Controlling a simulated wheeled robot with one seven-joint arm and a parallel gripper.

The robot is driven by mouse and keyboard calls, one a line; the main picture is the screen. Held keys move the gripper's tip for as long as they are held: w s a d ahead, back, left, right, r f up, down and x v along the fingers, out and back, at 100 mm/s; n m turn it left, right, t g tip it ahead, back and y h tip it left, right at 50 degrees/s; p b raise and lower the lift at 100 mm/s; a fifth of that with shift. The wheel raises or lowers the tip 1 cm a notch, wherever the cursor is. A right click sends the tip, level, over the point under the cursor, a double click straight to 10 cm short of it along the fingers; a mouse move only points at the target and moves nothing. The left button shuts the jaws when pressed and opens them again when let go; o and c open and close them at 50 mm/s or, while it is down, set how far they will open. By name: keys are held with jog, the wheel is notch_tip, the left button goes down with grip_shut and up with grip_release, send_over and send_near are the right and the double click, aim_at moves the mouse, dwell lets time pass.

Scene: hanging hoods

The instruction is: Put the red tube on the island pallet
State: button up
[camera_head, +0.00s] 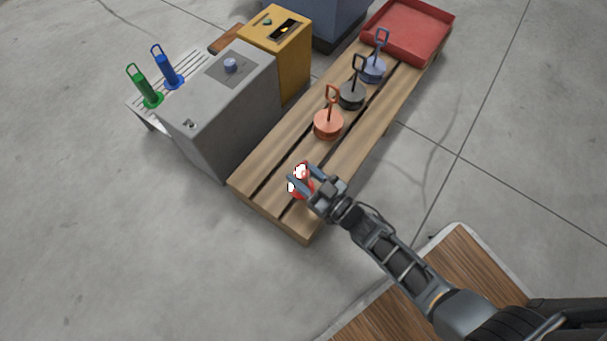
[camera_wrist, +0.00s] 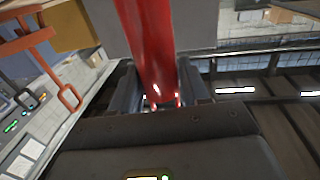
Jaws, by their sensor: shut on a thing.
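The red tube (camera_head: 302,190) is between the fingers of my gripper (camera_head: 305,178) in the head view, over the near end of the slatted wooden pallet (camera_head: 262,180). The tube shows bright white glare, and the gripper covers part of it. In the wrist view the tube (camera_wrist: 145,40) rises between the two fingers (camera_wrist: 157,90), which are shut on it. Its lower end is hidden there. I cannot tell whether the tube touches the slats or is held just above them.
Orange (camera_head: 328,124), black (camera_head: 351,96) and blue (camera_head: 373,69) round pieces with upright handles stand farther along the pallet, before a red tray (camera_head: 408,32). A grey cabinet (camera_head: 225,110) and yellow box (camera_head: 280,55) border its left.

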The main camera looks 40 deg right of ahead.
jog(key=shift+f, duration=0.15)
jog(key=o, duration=1.2)
jog(key=s+d+p, duration=0.2)
jog(key=s+p, duration=0.1)
jog(key=s, duration=0.9)
jog(key=s+r+m+g+h, duration=0.1)
jog(key=s+r+h, duration=0.2)
jog(key=s+r, duration=1)
jog(key=shift+m+g, duration=0.6)
jog(key=shift+g, duration=0.3)
jog(key=r, duration=0.7)
jog(key=s+r, duration=0.1)
jog(key=r, duration=0.6)
jog(key=s+r, duration=0.1)
jog(key=r, duration=0.6)
jog(key=shift+s+a+r, duration=0.25)
jog(key=shift+a+r, duration=0.15)
